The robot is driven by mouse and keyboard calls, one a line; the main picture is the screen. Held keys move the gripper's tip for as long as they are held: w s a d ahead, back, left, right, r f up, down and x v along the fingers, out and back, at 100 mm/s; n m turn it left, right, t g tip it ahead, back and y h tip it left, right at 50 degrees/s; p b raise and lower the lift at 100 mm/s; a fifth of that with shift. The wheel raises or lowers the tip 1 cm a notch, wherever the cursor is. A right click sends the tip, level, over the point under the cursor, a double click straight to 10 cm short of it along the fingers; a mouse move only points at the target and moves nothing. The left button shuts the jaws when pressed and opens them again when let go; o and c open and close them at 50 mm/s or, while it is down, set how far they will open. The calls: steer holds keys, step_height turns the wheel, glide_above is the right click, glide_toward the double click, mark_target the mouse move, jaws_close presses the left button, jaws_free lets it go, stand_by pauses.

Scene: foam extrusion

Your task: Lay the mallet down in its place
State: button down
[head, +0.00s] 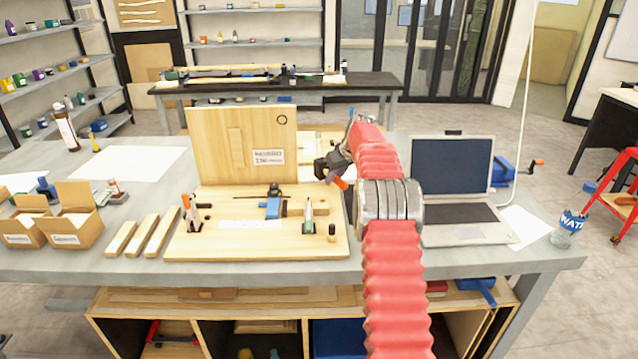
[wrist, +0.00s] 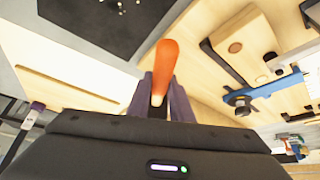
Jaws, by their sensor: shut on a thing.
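My gripper (head: 333,168) is black in the head view and hangs above the right side of the wooden work board (head: 190,246). It is shut on an orange-handled tool, which I take to be the mallet (wrist: 165,70). In the wrist view its orange end sticks out between the jaws, and the rest is hidden. In the head view a small orange piece of the mallet (head: 340,183) shows below the gripper, tilted and clear of the board. I cannot tell which spot is its place.
An upright wooden panel (head: 215,140) stands behind the board. A blue tool (head: 271,207) and other small tools stand on the board. An open laptop (head: 452,170) is to the right. Wooden bars (head: 143,235) and cardboard boxes (head: 78,215) are at the left.

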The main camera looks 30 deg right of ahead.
steer(key=shift+f, duration=0.85)
steer(key=c, duration=1.5)
jaws_free()
steer(key=shift+f, duration=0.1)
steer(key=v, duration=1.3)
steer(key=shift+s+r, duration=0.2)
steer(key=shift+r, duration=0.15)
